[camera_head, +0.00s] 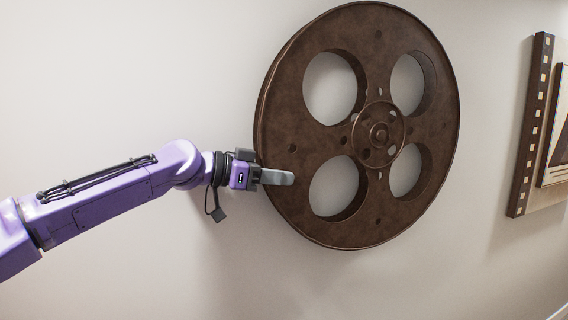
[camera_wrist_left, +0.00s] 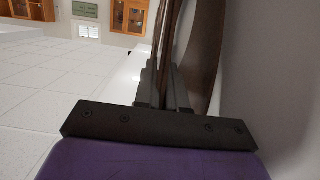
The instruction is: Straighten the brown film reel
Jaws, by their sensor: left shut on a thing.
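The brown film reel (camera_head: 380,85) hangs on the pale wall in the head view. It is a large round disc with several big holes and a small hub, and the holes sit as two upright pairs. My left gripper (camera_head: 277,178) is at the reel's lower left rim and is shut on it. In the left wrist view the fingers (camera_wrist_left: 168,88) close on the edge of the brown reel (camera_wrist_left: 206,45), which runs up from between them. My right gripper is in neither view.
A framed film-strip picture (camera_head: 541,125) hangs on the wall to the right of the reel. The wall left of the reel is bare. The left wrist view shows a pale tiled surface (camera_wrist_left: 50,85) and wooden cabinets (camera_wrist_left: 130,16) far off.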

